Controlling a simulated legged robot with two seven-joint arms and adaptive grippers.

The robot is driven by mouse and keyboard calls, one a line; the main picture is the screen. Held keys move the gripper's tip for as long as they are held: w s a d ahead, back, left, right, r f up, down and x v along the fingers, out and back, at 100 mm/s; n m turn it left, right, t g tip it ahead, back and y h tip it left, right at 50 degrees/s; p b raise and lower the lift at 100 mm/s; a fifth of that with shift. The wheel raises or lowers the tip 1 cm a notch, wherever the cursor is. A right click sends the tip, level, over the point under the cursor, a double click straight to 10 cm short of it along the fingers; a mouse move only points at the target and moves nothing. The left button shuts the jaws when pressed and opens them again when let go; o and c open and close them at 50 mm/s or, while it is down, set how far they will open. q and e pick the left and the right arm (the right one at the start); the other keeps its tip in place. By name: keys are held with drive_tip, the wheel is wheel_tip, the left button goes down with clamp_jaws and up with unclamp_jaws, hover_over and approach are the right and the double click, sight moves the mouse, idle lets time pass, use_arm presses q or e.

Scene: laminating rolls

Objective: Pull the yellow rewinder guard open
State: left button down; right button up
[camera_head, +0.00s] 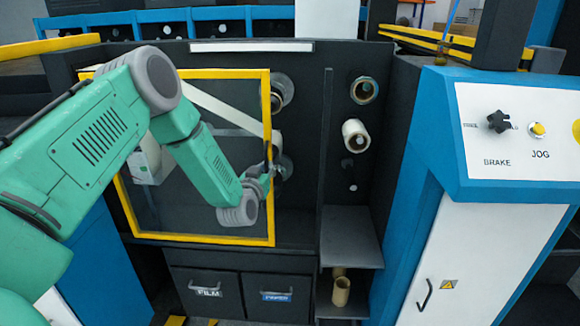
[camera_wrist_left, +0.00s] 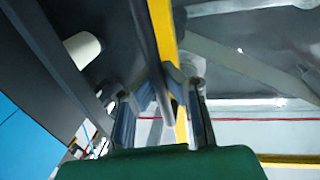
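The yellow rewinder guard (camera_head: 269,110) is a yellow frame around a clear pane on the dark machine front. I cannot tell whether it is fully closed. My left arm reaches across its pane, and my left gripper (camera_head: 268,172) is at the frame's right edge, partly hidden by the wrist. In the left wrist view the two fingers of my left gripper (camera_wrist_left: 162,112) stand apart. A dark bar, apparently the guard's handle (camera_wrist_left: 143,88), and the yellow frame edge (camera_wrist_left: 163,30) show between them. Contact with the bar cannot be told. My right gripper is not in view.
Right of the guard are roll cores on spindles (camera_head: 355,135) and a grey shelf (camera_head: 350,237). A blue and white control panel (camera_head: 515,130) stands further right. Film and paper drawers (camera_head: 207,292) lie below the guard.

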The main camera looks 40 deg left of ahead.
use_arm(q)
drive_tip(key=s+a, duration=0.1)
drive_tip(key=a, duration=0.1)
drive_tip(key=s+a, duration=0.1)
drive_tip(key=a, duration=0.1)
drive_tip(key=s+a, duration=0.1)
drive_tip(key=a, duration=0.1)
drive_tip(key=shift+s+p, duration=0.35)
drive_tip(key=shift+s, duration=0.05)
approach(149, 156)
drive_tip(key=x, duration=0.5)
drive_tip(key=shift+a+f+p, duration=0.1)
drive_tip(key=shift+f+p, duration=0.1)
drive_tip(key=shift+p, duration=0.15)
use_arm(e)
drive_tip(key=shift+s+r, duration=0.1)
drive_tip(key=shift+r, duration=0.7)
use_arm(q)
drive_tip(key=c, duration=1.6)
unclamp_jaws()
drive_tip(key=shift+c, duration=0.2)
drive_tip(key=shift+o, duration=0.2)
drive_tip(key=shift+r, duration=0.1)
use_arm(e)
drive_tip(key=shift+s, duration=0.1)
